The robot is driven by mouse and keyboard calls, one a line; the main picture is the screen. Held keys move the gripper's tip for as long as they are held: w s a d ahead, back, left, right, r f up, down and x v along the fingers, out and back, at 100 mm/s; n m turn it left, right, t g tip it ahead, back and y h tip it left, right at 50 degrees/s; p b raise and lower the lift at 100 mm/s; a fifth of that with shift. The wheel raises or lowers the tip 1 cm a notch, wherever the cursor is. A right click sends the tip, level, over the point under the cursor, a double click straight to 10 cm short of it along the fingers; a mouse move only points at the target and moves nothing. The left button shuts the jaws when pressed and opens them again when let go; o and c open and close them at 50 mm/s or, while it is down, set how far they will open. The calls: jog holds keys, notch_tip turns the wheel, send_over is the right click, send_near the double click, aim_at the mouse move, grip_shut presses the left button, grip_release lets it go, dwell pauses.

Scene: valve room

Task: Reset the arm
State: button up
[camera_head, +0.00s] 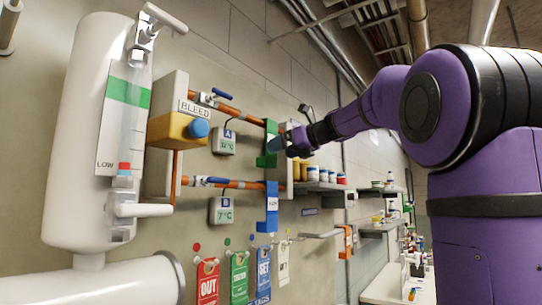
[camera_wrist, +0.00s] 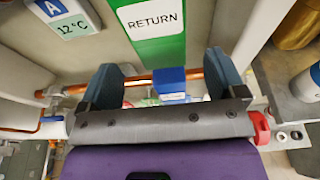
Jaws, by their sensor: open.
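My purple arm reaches from the right toward the wall. My gripper (camera_head: 284,143) is beside the green tag (camera_head: 268,145) on the upper copper pipe (camera_head: 237,112). In the wrist view, my gripper (camera_wrist: 162,68) has its two dark blue fingers spread wide apart, with nothing held between them. The green tag with the white RETURN label (camera_wrist: 156,24) is beyond the fingertips. A blue tag (camera_wrist: 171,84) on a copper pipe shows between the fingers, farther back. Whether the gripper touches the green tag is hard to tell.
A white tank (camera_head: 90,130) with a gauge stands at the left. A yellow BLEED valve block (camera_head: 178,130), gauge A (camera_head: 223,142) and gauge B (camera_head: 221,210) are on the wall. Hanging tags, including a red OUT tag (camera_head: 206,283), are below. Shelves with jars (camera_head: 318,186) lie right of the gripper.

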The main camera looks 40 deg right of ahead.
jog(key=s+a+f+n+g+h, duration=0.1)
jog(key=s+a+f+n+g, duration=0.2)
jog(key=s+a+f+n, duration=0.6)
jog(key=s+a+f+n+g+h, duration=0.1)
jog(key=s+a+f+n+g, duration=0.2)
jog(key=s+a+f+n, duration=0.55)
jog(key=s+f+n+g+h, duration=0.1)
jog(key=s+f+n, duration=0.4)
jog(key=f+n, duration=0.2)
jog(key=s+f+n+g+h, duration=0.2)
jog(key=s+f+n, duration=0.4)
jog(key=f, duration=0.6)
jog(key=shift+s+f+n, duration=0.25)
jog(key=shift+f+n, duration=0.05)
jog(key=shift+n, duration=0.45)
jog(key=shift+d, duration=0.1)
